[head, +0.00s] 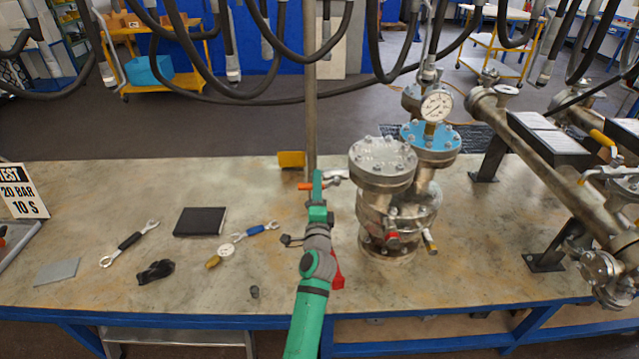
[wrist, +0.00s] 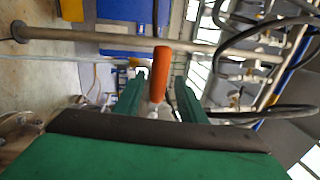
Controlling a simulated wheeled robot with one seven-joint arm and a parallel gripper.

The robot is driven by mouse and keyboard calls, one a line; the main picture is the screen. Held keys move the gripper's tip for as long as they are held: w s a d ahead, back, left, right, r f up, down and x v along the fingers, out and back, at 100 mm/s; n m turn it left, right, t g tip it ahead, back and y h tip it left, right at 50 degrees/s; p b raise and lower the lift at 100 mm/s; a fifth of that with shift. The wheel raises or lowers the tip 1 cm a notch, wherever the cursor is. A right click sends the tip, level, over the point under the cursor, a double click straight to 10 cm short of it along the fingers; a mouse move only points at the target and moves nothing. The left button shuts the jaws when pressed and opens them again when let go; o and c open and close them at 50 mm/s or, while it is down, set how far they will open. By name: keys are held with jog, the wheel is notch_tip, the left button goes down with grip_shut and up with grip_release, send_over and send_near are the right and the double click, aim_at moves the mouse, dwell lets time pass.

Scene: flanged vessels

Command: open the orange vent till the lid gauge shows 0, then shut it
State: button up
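The orange vent handle (head: 304,186) sticks out left of the vessel, beside a silver fitting (head: 338,176). In the wrist view the orange handle (wrist: 161,70) stands between my two green fingers, with narrow gaps seeming to show on both sides. My gripper (head: 318,186) is open around it; contact cannot be told. The flanged steel vessel (head: 398,214) stands on the bench right of my gripper.
On the bench (head: 110,200) lie a black-handled wrench (head: 129,243), a dark box (head: 200,221), a blue-handled tool (head: 256,232) and a black cloth-like lump (head: 155,271). A vertical pole (head: 310,90) stands behind my gripper. Hoses hang above. Pipework (head: 545,160) fills the right.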

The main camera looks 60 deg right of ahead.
jog(key=shift+f, duration=0.1)
jog(key=shift+a, duration=0.15)
jog(key=v, duration=1)
jog(key=shift+s, duration=0.3)
jog(key=shift+a, duration=0.2)
dwell(0.8)
